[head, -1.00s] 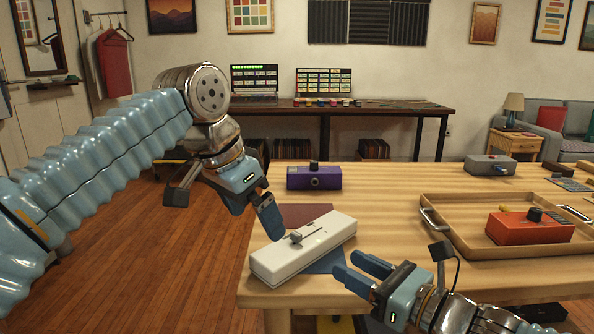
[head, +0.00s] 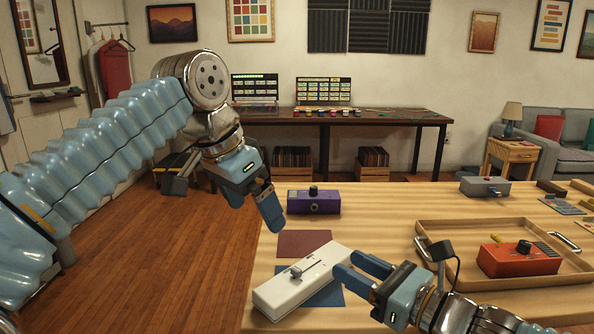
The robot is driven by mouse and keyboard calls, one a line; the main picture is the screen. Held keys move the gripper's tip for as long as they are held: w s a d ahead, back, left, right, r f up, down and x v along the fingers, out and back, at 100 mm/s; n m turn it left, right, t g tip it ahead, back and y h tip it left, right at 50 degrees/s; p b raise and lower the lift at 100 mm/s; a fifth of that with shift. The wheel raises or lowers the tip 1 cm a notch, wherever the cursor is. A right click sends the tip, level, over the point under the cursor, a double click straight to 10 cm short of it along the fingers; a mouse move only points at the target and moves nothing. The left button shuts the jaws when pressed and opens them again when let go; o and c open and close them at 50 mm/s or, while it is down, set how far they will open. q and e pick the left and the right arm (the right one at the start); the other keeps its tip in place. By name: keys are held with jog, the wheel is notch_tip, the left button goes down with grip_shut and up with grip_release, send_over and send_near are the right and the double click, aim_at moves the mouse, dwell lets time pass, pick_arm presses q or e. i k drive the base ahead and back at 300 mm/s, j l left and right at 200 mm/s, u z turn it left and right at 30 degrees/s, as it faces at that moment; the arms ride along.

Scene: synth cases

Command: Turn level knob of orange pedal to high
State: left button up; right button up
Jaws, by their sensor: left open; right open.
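The orange pedal (head: 518,262) sits in the wooden tray (head: 462,272) at the right of the table. A black knob (head: 524,247) stands on its top; I cannot read its setting. My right gripper (head: 352,268) is open and empty, left of the tray, with its fingertips at the right end of the white pedal in the picture. I cannot tell if they touch it. My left gripper (head: 256,210) is open and empty by the table's left edge, left of the purple pedal.
The white pedal (head: 290,290) with a slider lies at the near left on a blue mat (head: 326,292). A dark red mat (head: 303,243) lies behind it. A purple pedal (head: 313,204) and a grey pedal (head: 484,187) stand farther back. The table's middle is clear.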

aim_at(523, 247)
jog(key=k+l, duration=0.35)
jog(key=l, duration=0.2)
jog(key=k+l, duration=0.35)
jog(key=l, duration=0.15)
